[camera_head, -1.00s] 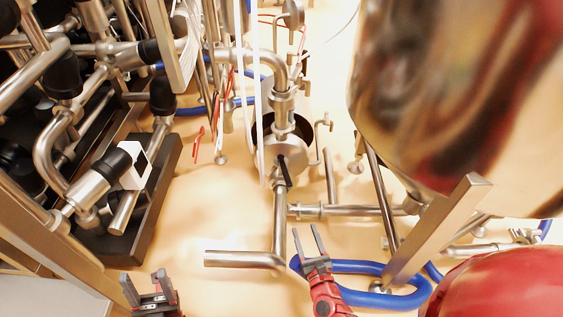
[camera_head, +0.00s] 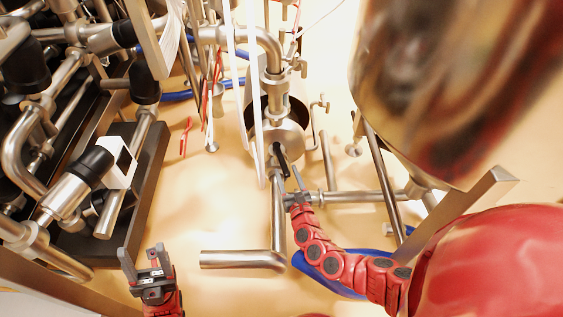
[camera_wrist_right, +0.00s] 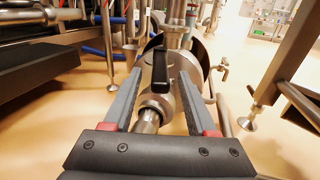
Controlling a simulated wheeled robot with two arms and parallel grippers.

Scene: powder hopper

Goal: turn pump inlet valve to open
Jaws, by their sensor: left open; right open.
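The pump inlet valve has a black lever handle (camera_head: 281,155), at the foot of a round steel pump housing (camera_head: 288,138). In the right wrist view the lever (camera_wrist_right: 161,70) points toward me, roughly in line with the steel pipe (camera_wrist_right: 148,118) below it. My right gripper (camera_head: 290,170) is open at the valve. In its wrist view the two grey fingers (camera_wrist_right: 160,84) lie either side of the lever, with gaps visible. My left gripper (camera_head: 142,254) is open and empty at the lower left, away from the valve.
A horizontal steel pipe (camera_head: 235,259) ends below the valve. A blue hose (camera_head: 335,280) lies under my right arm. A large shiny vessel (camera_head: 460,80) and a slanted steel leg (camera_head: 455,215) stand right. Pipework on a dark base (camera_head: 148,170) fills the left.

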